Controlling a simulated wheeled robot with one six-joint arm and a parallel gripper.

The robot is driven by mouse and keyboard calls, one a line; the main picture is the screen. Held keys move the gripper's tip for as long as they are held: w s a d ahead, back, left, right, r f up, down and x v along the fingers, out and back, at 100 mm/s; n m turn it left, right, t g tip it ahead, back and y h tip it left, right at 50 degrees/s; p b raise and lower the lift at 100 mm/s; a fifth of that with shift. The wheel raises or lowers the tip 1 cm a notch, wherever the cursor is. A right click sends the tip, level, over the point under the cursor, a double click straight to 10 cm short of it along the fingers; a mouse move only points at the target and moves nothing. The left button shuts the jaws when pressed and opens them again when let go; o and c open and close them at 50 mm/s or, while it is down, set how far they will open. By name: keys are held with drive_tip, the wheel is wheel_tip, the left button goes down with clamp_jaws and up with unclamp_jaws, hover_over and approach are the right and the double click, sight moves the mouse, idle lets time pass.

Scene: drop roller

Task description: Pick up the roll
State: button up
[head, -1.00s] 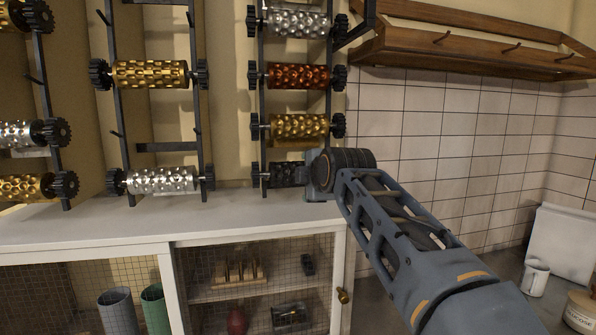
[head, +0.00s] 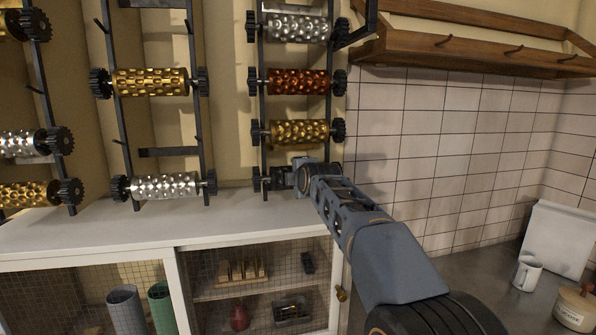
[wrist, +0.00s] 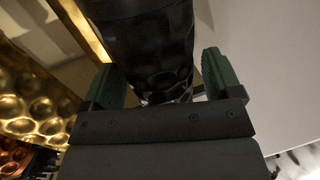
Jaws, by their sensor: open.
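A dark, shiny, dimpled roll (wrist: 142,45) fills the upper middle of the wrist view. It lies between the green pads of my gripper (wrist: 160,78), which is open around its near end. I cannot tell whether either pad touches it. In the head view my gripper (head: 283,178) is at the bottom slot of the right-hand rack, and my wrist and the jaws hide most of the dark roll there. A gold roll (head: 299,132) hangs just above, with a copper roll (head: 297,81) and a silver roll (head: 297,28) higher up.
The left rack holds a gold roll (head: 150,82) and a silver roll (head: 163,187). The white counter (head: 130,228) below is clear. A wooden shelf with hooks (head: 470,45) is on the tiled wall at right. A gold roll (wrist: 38,92) is close at left in the wrist view.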

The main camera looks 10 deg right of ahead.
drive_tip(key=shift+x, duration=0.8)
clamp_jaws()
drive_tip(key=shift+r, duration=0.3)
